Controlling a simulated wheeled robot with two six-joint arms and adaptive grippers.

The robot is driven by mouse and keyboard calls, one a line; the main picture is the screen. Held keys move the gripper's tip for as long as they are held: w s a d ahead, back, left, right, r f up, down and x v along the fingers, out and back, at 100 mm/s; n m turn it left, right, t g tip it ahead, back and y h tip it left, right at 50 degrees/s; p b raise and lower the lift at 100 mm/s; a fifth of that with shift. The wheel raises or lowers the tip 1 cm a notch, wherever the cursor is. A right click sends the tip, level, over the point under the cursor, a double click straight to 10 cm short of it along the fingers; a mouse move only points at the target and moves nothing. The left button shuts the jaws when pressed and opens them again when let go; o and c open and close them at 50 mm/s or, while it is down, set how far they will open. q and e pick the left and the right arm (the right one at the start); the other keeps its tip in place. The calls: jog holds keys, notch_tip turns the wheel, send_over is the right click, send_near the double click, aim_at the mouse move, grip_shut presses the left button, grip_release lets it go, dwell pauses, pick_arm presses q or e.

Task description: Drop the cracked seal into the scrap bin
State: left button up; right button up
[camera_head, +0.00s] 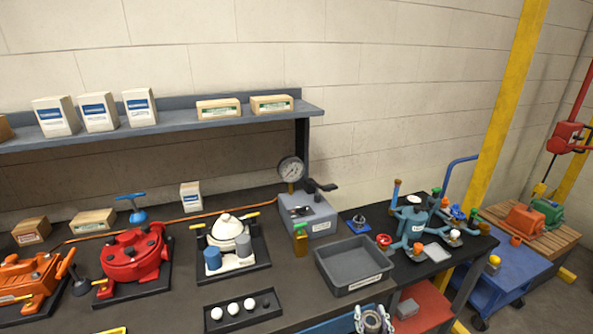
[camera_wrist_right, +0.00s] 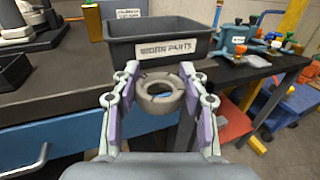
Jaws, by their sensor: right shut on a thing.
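My right gripper (camera_wrist_right: 158,84) is shut on a grey-beige ring, the seal (camera_wrist_right: 158,104), held flat between its two fingers. Dark marks show on the ring, but I cannot make out a crack for sure. The gripper also shows at the bottom edge of the head view (camera_head: 372,321), partly cut off. Just beyond it stands a dark grey open bin (camera_head: 352,289) on the bench, with a white label that reads like "WORN PARTS" in the wrist view (camera_wrist_right: 122,51). The bin looks empty in the head view. No bin marked scrap is readable. My left gripper is out of view.
A black tray with white balls (camera_head: 243,311) lies left of the bin. A gauge block (camera_head: 308,216) stands behind it. A teal manifold (camera_head: 413,225) stands to its right. Below are a red cart (camera_head: 425,308) and a blue cart (camera_head: 505,270). A blue drawer front (camera_wrist_right: 75,145) lies under the bench edge.

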jog(key=w+r+m+h+p, duration=0.1)
jog(key=w+r+h+p, duration=0.1)
jog(key=w+r+p, duration=1.2)
jog(key=w+b, duration=0.1)
jog(key=b, duration=0.2)
jog(key=w+f+b, duration=0.1)
jog(key=w+b, duration=0.1)
jog(key=b, duration=0.2)
jog(key=w+f+b, duration=0.1)
jog(key=b, duration=0.3)
jog(key=shift+w+d+f, duration=0.2)
jog(key=shift+d+f, duration=0.05)
jog(key=shift+d, duration=0.05)
jog(key=o, duration=1.2)
notch_tip(320, 180, up, 10)
jog(key=shift+r, duration=0.1)
